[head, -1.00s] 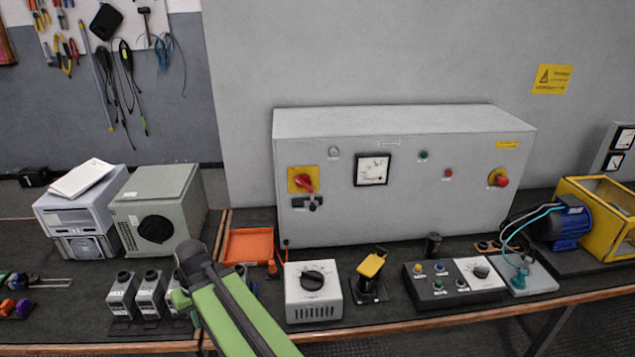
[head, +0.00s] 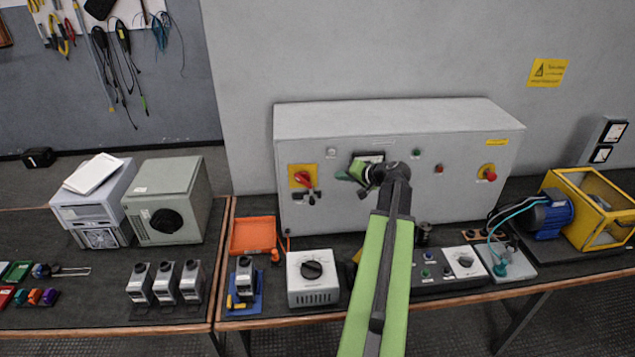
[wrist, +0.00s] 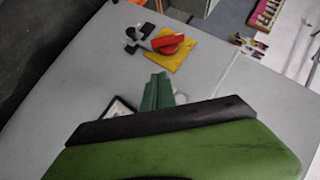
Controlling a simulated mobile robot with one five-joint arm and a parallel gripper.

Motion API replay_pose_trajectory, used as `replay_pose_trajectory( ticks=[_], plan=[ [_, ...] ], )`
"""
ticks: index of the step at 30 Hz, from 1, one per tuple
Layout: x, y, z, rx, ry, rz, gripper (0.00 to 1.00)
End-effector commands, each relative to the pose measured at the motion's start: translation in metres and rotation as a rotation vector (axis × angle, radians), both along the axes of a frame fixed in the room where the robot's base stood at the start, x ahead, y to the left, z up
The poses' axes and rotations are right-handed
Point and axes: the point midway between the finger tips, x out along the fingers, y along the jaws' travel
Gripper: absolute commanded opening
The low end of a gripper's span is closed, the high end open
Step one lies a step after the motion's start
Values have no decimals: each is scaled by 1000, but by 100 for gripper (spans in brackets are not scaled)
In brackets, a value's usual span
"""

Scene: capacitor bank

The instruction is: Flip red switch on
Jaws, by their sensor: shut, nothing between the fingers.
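The red switch (head: 303,179) is a rotary handle on a yellow plate at the left of the grey cabinet's (head: 450,185) front face. In the wrist view the red switch (wrist: 168,43) sits tilted on its yellow plate (wrist: 176,60), with black and grey parts beside it. My gripper (head: 345,174) is in front of the cabinet, to the right of the red switch and apart from it. Its green fingers (wrist: 157,82) are shut and empty in the wrist view, pointing toward the switch. My gripper and arm partly hide the dial meter (head: 368,157).
A white box with a black knob (head: 313,278), an orange tray (head: 253,235) and small devices stand on the bench in front. The space before the red switch is clear.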

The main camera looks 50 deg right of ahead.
Motion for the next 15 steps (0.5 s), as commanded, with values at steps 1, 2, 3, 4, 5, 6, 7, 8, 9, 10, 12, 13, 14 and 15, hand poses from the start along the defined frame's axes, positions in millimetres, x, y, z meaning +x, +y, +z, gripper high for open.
replay_pose_trajectory(
  ticks=[1,2,3,4,5,6,7,8,9,10,12,13,14,15],
  plan=[
    [0,0,0,0,1,1,0],
    [1,0,-1,0,1,1,0],
    [3,0,-2,0,1,1,0],
    [5,0,-4,0,1,2,0],
    [7,-1,-6,0,1,2,0],
    [12,-1,-10,1,2,3,0],
    [16,-2,-13,0,1,4,0],
    [21,-2,-16,0,1,4,0],
    [29,-3,-21,0,1,4,0],
    [34,-4,-25,0,1,4,0],
    [48,-5,-33,1,1,4,0],
    [54,-5,-37,0,1,4,0],
    [60,-6,-40,0,2,4,0],
    [67,-7,-44,0,2,3,0]
  ],
)
